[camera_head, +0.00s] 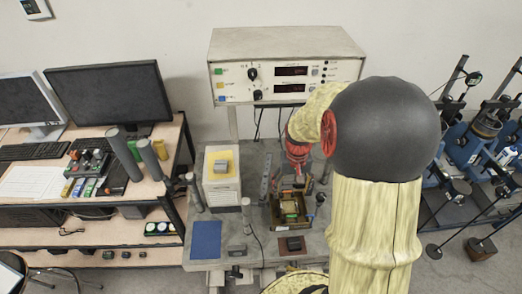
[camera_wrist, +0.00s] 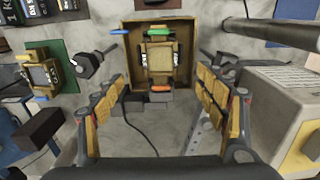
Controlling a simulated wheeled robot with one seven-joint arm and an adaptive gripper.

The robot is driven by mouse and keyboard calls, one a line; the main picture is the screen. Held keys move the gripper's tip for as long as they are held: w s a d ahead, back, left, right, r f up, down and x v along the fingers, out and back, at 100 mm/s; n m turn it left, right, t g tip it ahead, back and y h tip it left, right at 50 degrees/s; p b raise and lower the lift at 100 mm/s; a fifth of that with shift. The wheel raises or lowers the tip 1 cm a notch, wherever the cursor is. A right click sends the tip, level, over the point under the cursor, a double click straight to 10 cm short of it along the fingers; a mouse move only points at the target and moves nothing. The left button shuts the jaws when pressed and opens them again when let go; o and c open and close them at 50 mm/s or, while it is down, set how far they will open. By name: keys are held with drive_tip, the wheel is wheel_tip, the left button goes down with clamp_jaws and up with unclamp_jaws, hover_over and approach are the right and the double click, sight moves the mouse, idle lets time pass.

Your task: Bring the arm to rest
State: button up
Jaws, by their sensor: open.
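My arm crosses the right of the head view, with a dark round joint (camera_head: 385,130) and yellow sleeves. It bends down to the left, and my gripper (camera_head: 297,172) hangs over the grey workbench (camera_head: 260,180). In the wrist view my gripper (camera_wrist: 156,88) is open, its yellow-padded fingers apart with nothing between them. An open box (camera_wrist: 131,60) holding a small fixture (camera_wrist: 160,62) with green and orange parts lies beyond the fingertips. The box also shows below the gripper in the head view (camera_head: 277,215). The arm hides part of the bench's right side.
A white unit with a yellow top (camera_head: 221,185) and grey posts (camera_head: 247,215) stand left of the gripper. A control box (camera_head: 285,60) stands behind. A blue mat (camera_head: 205,240) lies at the front left. A computer desk (camera_head: 165,150) is left; blue machines (camera_head: 470,150) are right.

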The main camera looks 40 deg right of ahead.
drive_tip(key=s+a+r+n+t+b, duration=0.2)
drive_tip(key=a+r+b, duration=0.1)
drive_tip(key=a, duration=0.4)
drive_tip(key=s+a+r+n+t+b, duration=0.1)
drive_tip(key=s+a+r+n+b, duration=0.1)
drive_tip(key=a+b, duration=0.4)
drive_tip(key=s+a+r+n+t+b, duration=0.2)
drive_tip(key=s+a+r+b, duration=0.1)
drive_tip(key=a, duration=0.6)
drive_tip(key=shift+s+a+r+t+b, duration=0.3)
drive_tip(key=shift+a+r+b, duration=0.15)
drive_tip(key=shift+b, duration=0.45)
